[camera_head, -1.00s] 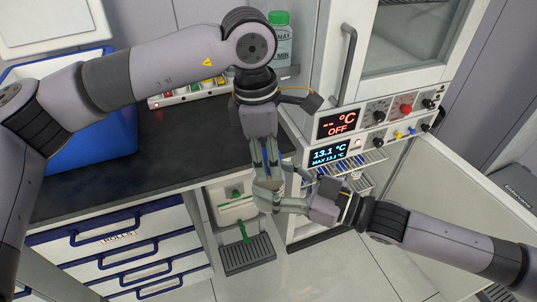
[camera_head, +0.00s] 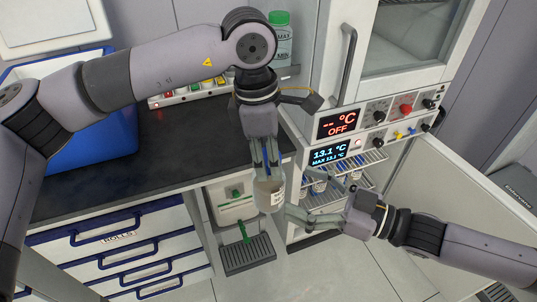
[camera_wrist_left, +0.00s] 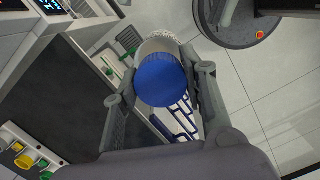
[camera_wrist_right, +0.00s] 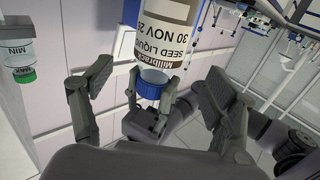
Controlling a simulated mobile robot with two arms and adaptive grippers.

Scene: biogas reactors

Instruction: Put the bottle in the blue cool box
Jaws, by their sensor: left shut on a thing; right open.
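The bottle (camera_head: 271,197) has a blue cap and a white label. The label reads SEED LIQUID in the right wrist view (camera_wrist_right: 160,40). My left gripper (camera_head: 266,168) is shut on it at the cap end, and the bottle hangs below the fingers in the air, in front of the counter edge. The blue cap fills the middle of the left wrist view (camera_wrist_left: 160,82). My right gripper (camera_head: 312,204) is open and empty, just right of the bottle and apart from it. The blue cool box (camera_head: 101,143) stands on the counter at left, partly hidden by my left arm.
The dark counter (camera_head: 190,145) is clear right of the box. A strip of coloured switches (camera_head: 190,95) and a green-capped container (camera_head: 281,40) are behind. The open incubator's rack (camera_head: 325,192) holds several bottles; its door (camera_head: 440,190) stands open at right.

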